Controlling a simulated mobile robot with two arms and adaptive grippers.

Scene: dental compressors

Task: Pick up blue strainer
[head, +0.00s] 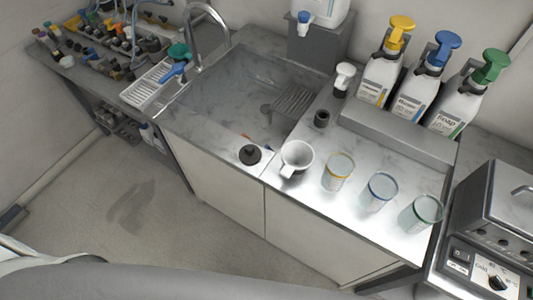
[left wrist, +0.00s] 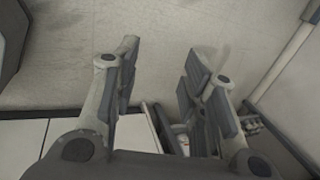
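A see-through cup with a blue rim (head: 379,190), which looks like the blue strainer, stands upright on the counter in the head view. It stands between a like cup with a yellow rim (head: 338,171) and one with a green rim (head: 421,213). My left gripper (left wrist: 163,68) shows in the left wrist view with its two fingers apart and nothing between them. It is over the floor, away from the cups. My right gripper is not in view.
A white mug (head: 296,158) and a black round knob-like piece (head: 250,154) sit left of the cups. Pump bottles stand in a grey holder (head: 395,128) behind them. The sink (head: 235,95) is to the left, a steel device (head: 493,240) to the right.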

